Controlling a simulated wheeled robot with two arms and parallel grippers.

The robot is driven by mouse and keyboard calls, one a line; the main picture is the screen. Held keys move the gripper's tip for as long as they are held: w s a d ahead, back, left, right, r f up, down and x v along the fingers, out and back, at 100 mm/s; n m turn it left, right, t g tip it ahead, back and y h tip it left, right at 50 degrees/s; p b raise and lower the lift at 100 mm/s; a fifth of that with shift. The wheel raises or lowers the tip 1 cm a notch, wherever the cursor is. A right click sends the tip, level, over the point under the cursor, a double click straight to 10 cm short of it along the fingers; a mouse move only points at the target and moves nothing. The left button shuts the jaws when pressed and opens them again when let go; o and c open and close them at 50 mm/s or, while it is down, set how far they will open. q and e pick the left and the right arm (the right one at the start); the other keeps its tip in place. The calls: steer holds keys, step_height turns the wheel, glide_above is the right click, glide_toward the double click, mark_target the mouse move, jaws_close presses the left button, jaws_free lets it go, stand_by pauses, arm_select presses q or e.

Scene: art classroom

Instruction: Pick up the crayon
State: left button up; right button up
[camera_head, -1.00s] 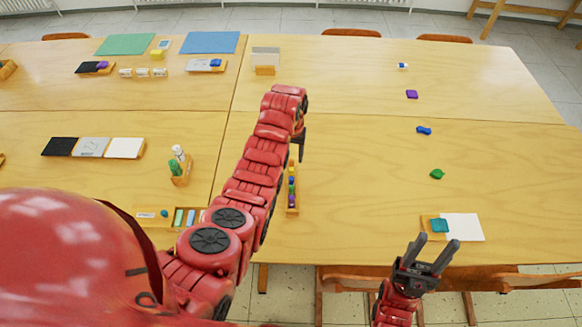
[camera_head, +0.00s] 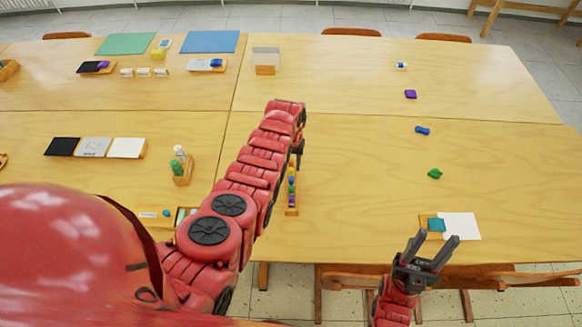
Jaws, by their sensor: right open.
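I cannot single out one crayon for certain. A narrow wooden tray (camera_head: 291,210) holds several small coloured pieces, blue, green and purple, partly hidden by my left arm. My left gripper (camera_head: 300,152) is just above the far end of this tray; its dark fingers show only in part behind the arm, so its opening is unclear. My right gripper (camera_head: 433,243) is open and empty at the table's front edge, close to a teal block (camera_head: 436,225) on a small wooden tray with a white sheet (camera_head: 461,227).
A green piece (camera_head: 434,174), a blue piece (camera_head: 422,130), a purple block (camera_head: 410,94) and a blue-white item (camera_head: 401,65) lie spaced out on the right. A wooden holder (camera_head: 183,177) with bottles stands left of my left arm. The table's centre right is clear.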

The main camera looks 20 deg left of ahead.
arm_select(q)
jaws_close()
steer(key=shift+r, duration=0.15)
